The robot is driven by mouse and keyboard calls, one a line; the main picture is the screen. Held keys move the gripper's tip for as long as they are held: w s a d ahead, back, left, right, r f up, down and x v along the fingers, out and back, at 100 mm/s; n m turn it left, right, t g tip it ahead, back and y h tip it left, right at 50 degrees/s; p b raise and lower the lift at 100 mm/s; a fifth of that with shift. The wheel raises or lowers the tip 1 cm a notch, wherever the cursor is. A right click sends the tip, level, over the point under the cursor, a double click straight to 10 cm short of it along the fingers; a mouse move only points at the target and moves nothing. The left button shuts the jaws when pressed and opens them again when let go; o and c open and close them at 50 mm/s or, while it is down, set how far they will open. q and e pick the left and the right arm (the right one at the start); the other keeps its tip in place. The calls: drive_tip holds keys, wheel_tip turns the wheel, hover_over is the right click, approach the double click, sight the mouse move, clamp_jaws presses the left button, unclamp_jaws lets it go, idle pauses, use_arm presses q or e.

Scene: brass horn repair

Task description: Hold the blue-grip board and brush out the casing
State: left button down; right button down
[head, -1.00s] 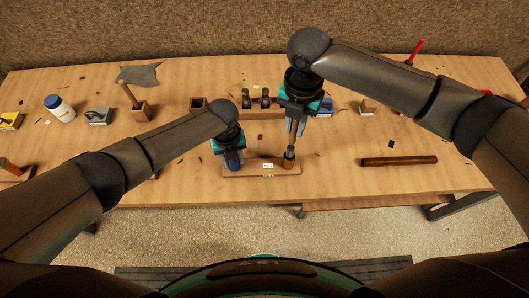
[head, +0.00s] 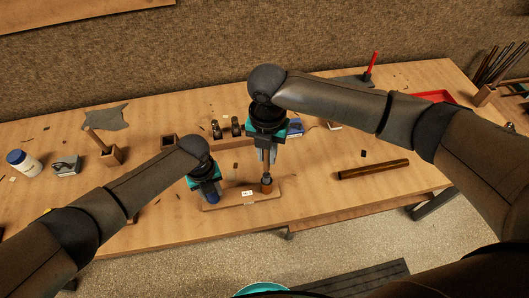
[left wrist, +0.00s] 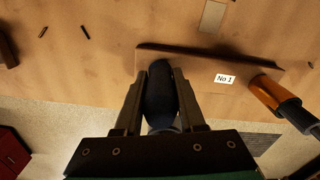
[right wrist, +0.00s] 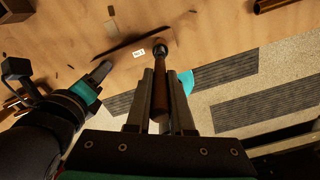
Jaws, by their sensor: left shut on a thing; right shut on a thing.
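The wooden board (head: 228,203) lies near the table's front edge, with a "No 1" label on it. My left gripper (head: 211,191) is shut on the board's upright blue grip (left wrist: 160,92) at the board's left end. The casing (head: 267,187), a short orange-brown cylinder, stands at the right end; it also shows in the left wrist view (left wrist: 268,93). My right gripper (head: 267,158) is above it, shut on the brush, whose brown handle (right wrist: 160,98) points down to the casing. The brush's lower end meets the casing's top; how deep it sits is hidden.
A brown tube (head: 373,169) lies to the right. Behind the board are a block with dark cylinders (head: 226,128) and a small wooden holder (head: 169,141). A white jar (head: 24,163) stands far left and a red tray (head: 432,96) far right.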

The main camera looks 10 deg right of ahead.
sight(267, 162)
drive_tip(key=shift+f, duration=1.85)
drive_tip(key=shift+r, duration=2.55)
drive_tip(key=shift+f, duration=0.2)
drive_tip(key=shift+f, duration=2.2)
drive_tip(key=shift+r, duration=2.35)
